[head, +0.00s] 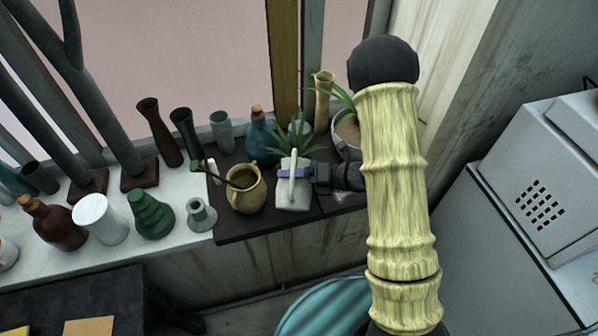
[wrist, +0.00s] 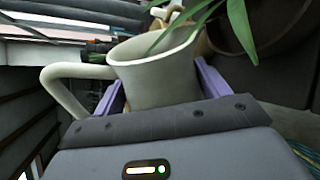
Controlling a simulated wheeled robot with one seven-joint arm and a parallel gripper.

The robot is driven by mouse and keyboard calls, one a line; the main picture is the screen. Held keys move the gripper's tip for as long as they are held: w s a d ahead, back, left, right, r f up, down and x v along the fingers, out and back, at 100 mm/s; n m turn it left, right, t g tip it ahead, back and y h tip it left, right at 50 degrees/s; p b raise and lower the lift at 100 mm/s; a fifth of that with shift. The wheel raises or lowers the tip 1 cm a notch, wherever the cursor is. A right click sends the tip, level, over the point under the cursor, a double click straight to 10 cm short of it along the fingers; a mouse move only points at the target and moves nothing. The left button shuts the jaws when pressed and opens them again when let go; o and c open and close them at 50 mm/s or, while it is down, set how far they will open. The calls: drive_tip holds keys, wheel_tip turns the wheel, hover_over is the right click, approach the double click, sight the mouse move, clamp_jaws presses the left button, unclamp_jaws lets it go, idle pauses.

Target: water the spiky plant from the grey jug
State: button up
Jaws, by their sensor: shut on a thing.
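The grey jug (head: 293,198) is at the right part of the dark board, below the spiky plant (head: 293,137). My gripper (head: 291,173) comes in from the right, its purple fingers shut on the jug. In the wrist view my gripper (wrist: 160,90) has one finger on each side of the pale jug (wrist: 152,78). The jug's handle (wrist: 62,88) sticks out to the left. Green leaves (wrist: 238,18) hang by the jug's rim; I cannot tell which plant they belong to. The spiky plant's pot is mostly hidden in the head view. No water is visible.
A tan pitcher (head: 246,192) stands just left of the jug, and a teal bottle (head: 262,140) behind. A potted plant (head: 347,128) is partly hidden by my arm. Several vases and a green stacked piece (head: 151,216) line the white sill. A grey cabinet (head: 540,180) is right.

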drive_tip(key=shift+s+f+n+t+b, duration=0.2)
drive_tip(key=shift+f+n+t+b, duration=0.5)
drive_tip(key=shift+b, duration=1.95)
drive_tip(key=shift+r, duration=0.25)
drive_tip(key=shift+f+n+b, duration=0.2)
drive_tip(key=shift+n+b, duration=0.2)
drive_tip(key=shift+b, duration=0.75)
drive_tip(key=shift+w+b, duration=0.1)
drive_tip(key=shift+b, duration=0.6)
drive_tip(key=shift+r+n, duration=0.3)
drive_tip(key=shift+f+b, duration=0.15)
drive_tip(key=shift+b, duration=0.9)
drive_tip(key=n+t+b, duration=0.1)
drive_tip(key=b, duration=0.2)
drive_tip(key=f+n+b, duration=0.1)
drive_tip(key=b, duration=0.5)
drive_tip(key=shift+s+t+y, duration=0.3)
drive_tip(key=shift+s+y, duration=0.1)
